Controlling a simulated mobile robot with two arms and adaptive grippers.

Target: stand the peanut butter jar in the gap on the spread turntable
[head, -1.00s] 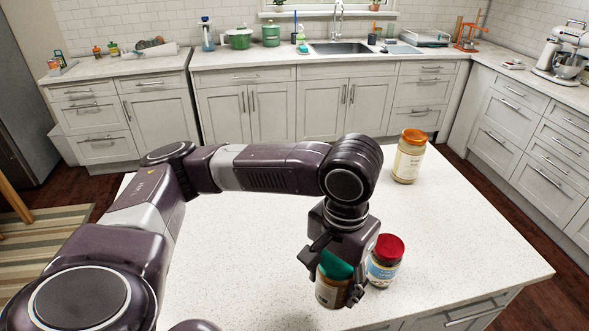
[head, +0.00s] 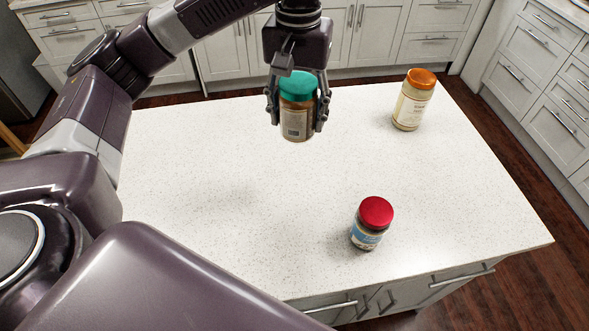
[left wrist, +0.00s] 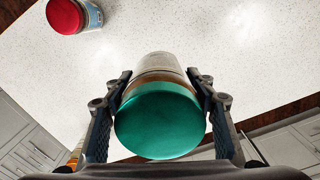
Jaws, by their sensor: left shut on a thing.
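My left gripper (head: 296,118) is shut on a jar with a green lid (head: 297,86), brownish contents and a label. It holds the jar upright, apparently above the white counter, with one finger on each side. In the left wrist view the green lid (left wrist: 160,122) faces the camera between the fingers (left wrist: 160,80). I cannot read the label, so I cannot tell which jar is the peanut butter. No turntable and no gap are in view. My right gripper is not in view.
A red-lidded jar (head: 371,224) with a blue label stands near the front edge of the white island counter (head: 220,230). An orange-lidded jar (head: 411,103) stands at the back right. The counter between them is clear. Grey cabinets (head: 370,30) stand behind.

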